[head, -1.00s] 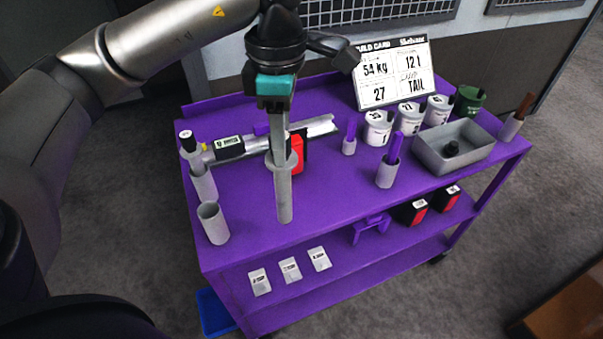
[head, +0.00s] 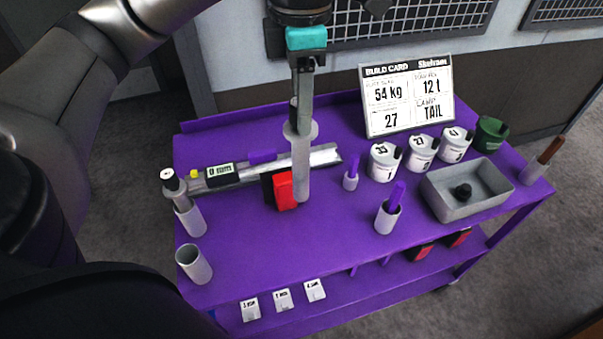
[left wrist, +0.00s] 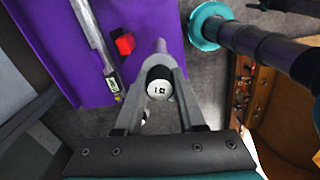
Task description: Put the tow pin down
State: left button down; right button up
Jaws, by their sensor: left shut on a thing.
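The tow pin (head: 301,165) is a grey rod with a round collar, hanging upright. My left gripper (head: 301,98) is shut on its upper end, above the purple cart (head: 262,232). In the head view the pin overlaps the steel rail and red block behind it; I cannot tell its exact height above the top. In the left wrist view the pin's round, labelled end (left wrist: 158,90) shows between the fingers. An empty grey cup (head: 193,265) stands at the cart's front left corner. My right gripper is not in view.
A steel rail (head: 312,161) with a digital readout and a red block (head: 284,190) lie behind the pin. Another cup (head: 190,219) holds a grey rod. White canisters (head: 383,160), a grey tray (head: 468,203) and a build card (head: 408,95) stand right.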

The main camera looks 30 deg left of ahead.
pick_arm(q)
jog(key=b, duration=0.1)
send_over(300, 196)
jog(key=f, duration=0.3)
jog(key=w+f, duration=0.1)
jog(key=shift+a+f, duration=0.25)
notch_tip(300, 196, down, 10)
jog(key=shift+f+b, duration=0.1)
jog(key=shift+b, duration=0.7)
jog(key=shift+w+f, duration=0.1)
jog(key=shift+f, duration=2.3)
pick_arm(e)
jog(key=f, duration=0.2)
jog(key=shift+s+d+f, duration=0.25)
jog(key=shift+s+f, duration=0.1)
pick_arm(q)
jog(key=shift+f, duration=0.1)
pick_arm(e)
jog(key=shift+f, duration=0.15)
pick_arm(q)
jog(key=c, duration=0.5)
grip_release()
jog(key=shift+f, duration=0.1)
